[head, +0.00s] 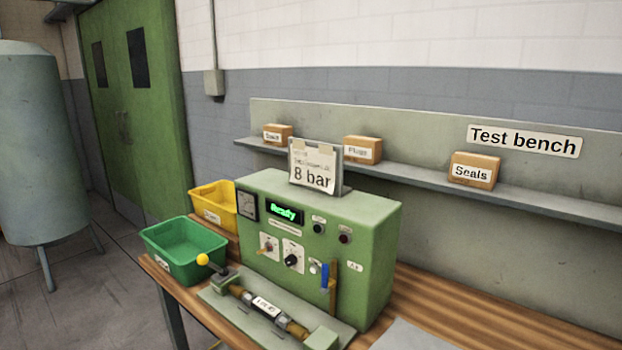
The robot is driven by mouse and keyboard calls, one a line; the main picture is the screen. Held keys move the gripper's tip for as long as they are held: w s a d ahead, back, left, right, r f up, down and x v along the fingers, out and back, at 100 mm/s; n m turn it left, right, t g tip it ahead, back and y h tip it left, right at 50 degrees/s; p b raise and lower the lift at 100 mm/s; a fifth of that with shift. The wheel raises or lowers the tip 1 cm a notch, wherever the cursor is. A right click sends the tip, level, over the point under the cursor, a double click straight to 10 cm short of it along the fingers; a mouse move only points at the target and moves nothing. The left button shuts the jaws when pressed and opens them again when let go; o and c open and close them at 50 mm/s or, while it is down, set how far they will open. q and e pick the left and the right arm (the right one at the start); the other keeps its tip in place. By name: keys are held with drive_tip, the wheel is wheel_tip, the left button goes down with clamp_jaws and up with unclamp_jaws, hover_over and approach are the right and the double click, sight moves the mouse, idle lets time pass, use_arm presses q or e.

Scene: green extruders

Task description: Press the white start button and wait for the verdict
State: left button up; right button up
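The green test machine (361,236) stands on the wooden bench, and its display (285,213) reads "Ready" in green. A small whitish round button (313,268) sits low on the front panel, left of a blue lever (324,276); it is too small to read any label. Two dark round lamps or buttons (319,227) are at the panel's upper right. Neither of my grippers is in view.
A green bin (183,267) and a yellow bin (209,195) stand left of the machine. A sign (312,167) reading "8 bar" stands on top. A shelf behind holds boxes, one marked "Seals" (474,171). Bare bench and a pale sheet (410,337) lie to the right.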

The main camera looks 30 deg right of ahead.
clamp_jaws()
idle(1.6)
